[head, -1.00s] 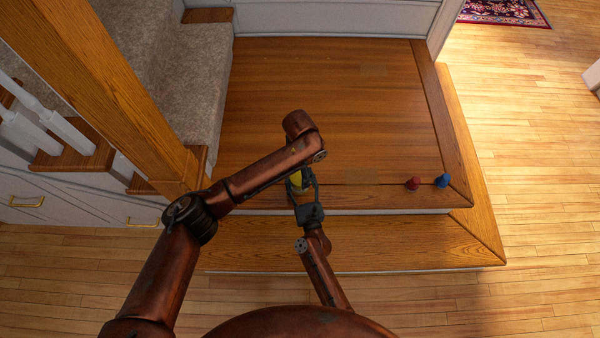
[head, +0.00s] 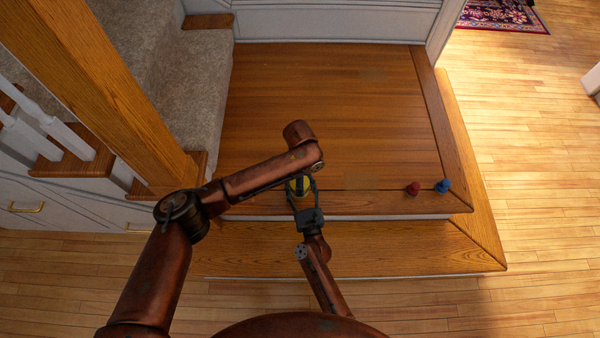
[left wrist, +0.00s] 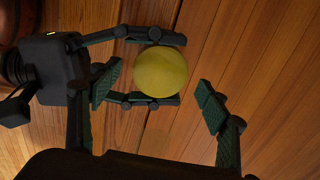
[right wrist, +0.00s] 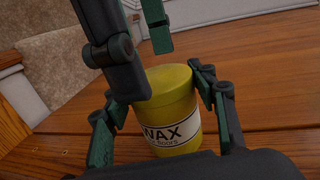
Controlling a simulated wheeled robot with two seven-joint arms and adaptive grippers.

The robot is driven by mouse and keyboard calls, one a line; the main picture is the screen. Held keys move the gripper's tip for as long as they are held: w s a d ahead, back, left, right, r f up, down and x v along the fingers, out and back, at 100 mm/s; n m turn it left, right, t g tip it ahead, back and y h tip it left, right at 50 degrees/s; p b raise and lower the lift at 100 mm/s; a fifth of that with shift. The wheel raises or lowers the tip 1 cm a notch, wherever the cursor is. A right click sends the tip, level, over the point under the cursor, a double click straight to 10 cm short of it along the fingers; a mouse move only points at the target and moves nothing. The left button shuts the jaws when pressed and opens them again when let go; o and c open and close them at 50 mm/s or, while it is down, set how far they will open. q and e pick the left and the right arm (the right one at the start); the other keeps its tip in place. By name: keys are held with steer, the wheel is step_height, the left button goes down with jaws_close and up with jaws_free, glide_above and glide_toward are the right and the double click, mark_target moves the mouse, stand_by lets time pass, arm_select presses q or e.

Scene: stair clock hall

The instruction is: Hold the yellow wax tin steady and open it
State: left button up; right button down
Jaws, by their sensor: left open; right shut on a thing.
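The yellow wax tin (head: 299,187) stands on the wooden landing near its front edge, partly hidden in the head view. In the right wrist view the tin (right wrist: 173,112) is upright with its lid on and a white "WAX" label. My right gripper (right wrist: 163,108) is shut on its body from two sides. In the left wrist view the round yellow lid (left wrist: 160,72) is seen from above. My left gripper (left wrist: 158,88) is open above the tin, its fingers apart on either side of the lid with gaps. In the head view my left arm hides that gripper.
A red piece (head: 412,188) and a blue piece (head: 442,185) stand on the landing's front edge to the right. A wooden post (head: 100,90) and carpeted stairs (head: 190,95) are at the left. The landing (head: 340,100) behind the tin is clear.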

arm_select(q)
steer(key=shift+f, duration=0.75)
arm_select(e)
steer(key=shift+f, duration=0.25)
arm_select(q)
steer(key=shift+c, duration=0.5)
steer(key=c, duration=1.2)
steer(key=shift+o, duration=0.5)
steer(key=shift+d+n, duration=0.1)
steer(key=shift+n, duration=2)
steer(key=o, duration=1.3)
